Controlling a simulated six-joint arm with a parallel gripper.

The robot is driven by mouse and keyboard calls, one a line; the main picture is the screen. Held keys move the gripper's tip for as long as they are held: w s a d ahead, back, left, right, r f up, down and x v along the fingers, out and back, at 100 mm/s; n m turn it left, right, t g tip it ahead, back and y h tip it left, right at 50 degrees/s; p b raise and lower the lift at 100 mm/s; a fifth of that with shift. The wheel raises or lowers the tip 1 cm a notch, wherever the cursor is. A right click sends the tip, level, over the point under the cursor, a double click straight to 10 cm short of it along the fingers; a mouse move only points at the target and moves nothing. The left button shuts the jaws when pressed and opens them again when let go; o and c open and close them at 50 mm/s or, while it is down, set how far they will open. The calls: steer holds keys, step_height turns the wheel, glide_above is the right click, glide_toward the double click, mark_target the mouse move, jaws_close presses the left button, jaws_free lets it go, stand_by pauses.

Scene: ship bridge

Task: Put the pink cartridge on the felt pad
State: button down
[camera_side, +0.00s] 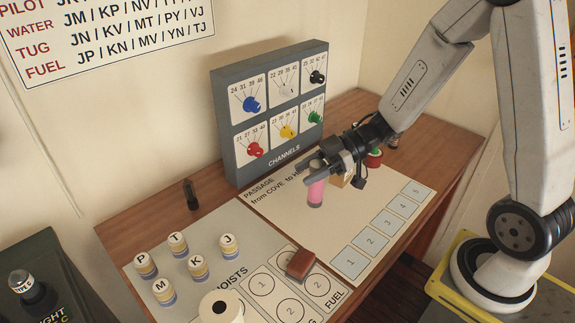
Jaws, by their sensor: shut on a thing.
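The pink cartridge (316,191) is a small upright cylinder with a greyish lower end. My gripper (322,167) is shut on its upper part and holds it over the passage sheet; I cannot tell the exact height of its lower end above the sheet. I cannot make out the felt pad for certain. A small reddish-brown pad-like block (301,264) lies by the fuel circles, below and slightly left of the gripper in the picture, and may be it.
The channels panel (283,162) with coloured knobs stands behind. Several striped lettered pegs (198,269) stand at front left, with a white roll (220,308) in front. A tan box (340,180) and a red button (374,158) are near the gripper. The numbered squares (370,241) are clear.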

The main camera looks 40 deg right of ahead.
steer(key=s+a+r+n+g+y, duration=0.1)
steer(key=s+a+n+g, duration=0.4)
steer(key=a, duration=0.4)
steer(key=shift+s+a+g, duration=0.15)
steer(key=shift+g, duration=0.25)
steer(key=shift+f, duration=2.1)
steer(key=shift+f, duration=0.1)
steer(key=shift+f, duration=1.7)
steer(key=shift+f, duration=0.1)
